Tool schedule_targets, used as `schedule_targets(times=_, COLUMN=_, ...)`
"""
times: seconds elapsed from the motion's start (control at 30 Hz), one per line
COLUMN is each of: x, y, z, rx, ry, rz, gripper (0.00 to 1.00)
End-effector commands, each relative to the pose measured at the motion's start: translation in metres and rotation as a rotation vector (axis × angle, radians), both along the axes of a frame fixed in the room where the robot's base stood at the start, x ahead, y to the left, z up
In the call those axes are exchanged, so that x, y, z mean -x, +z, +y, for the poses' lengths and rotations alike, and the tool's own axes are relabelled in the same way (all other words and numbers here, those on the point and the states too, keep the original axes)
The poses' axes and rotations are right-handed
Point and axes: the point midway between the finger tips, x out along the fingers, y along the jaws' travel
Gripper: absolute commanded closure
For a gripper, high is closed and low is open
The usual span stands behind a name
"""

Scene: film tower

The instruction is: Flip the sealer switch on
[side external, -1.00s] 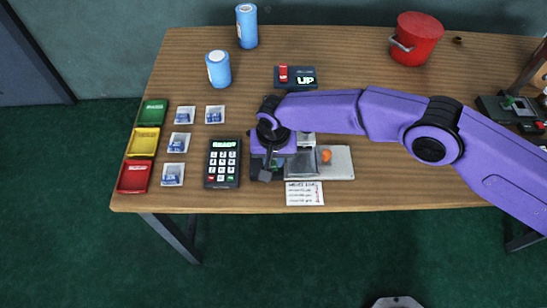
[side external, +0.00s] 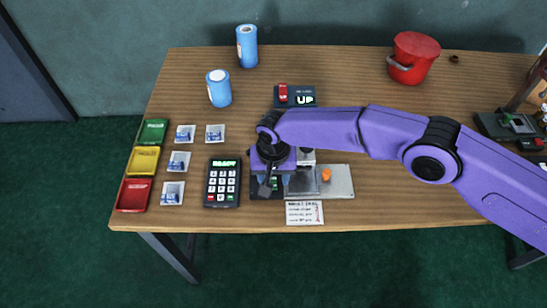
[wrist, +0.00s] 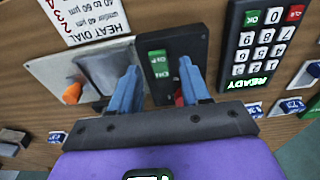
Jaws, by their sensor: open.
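My gripper (side external: 273,186) is over the sealer at the table's front, between the keypad and the sealer's metal plate (side external: 338,183). In the wrist view my gripper (wrist: 159,72) has its two blue fingers spread apart with nothing held between them. A black switch panel (wrist: 165,44) lies under and between the fingers, with a green lettered part (wrist: 157,64). I cannot tell whether the fingers touch the panel. An orange knob (wrist: 72,93) sits on the plate.
The keypad (side external: 222,184) reading READY stands close on the left. A heat dial card (side external: 305,212) lies in front. Small packets and green, yellow and red trays (side external: 144,161) are further left. Behind are a box reading UP (side external: 297,97), blue cans (side external: 218,88) and a red bucket (side external: 413,58).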

Motion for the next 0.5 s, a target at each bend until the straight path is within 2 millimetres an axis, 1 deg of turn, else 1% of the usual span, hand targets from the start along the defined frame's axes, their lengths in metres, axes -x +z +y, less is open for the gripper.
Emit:
schedule_targets(times=0.17, x=0.002, y=0.025, z=0.0, rx=-0.003, ry=0.0, rz=-0.002, gripper=0.53)
schedule_targets(times=0.5, x=0.009, y=0.097, z=0.001, rx=-0.004, ry=-0.001, rz=-0.002, gripper=0.53)
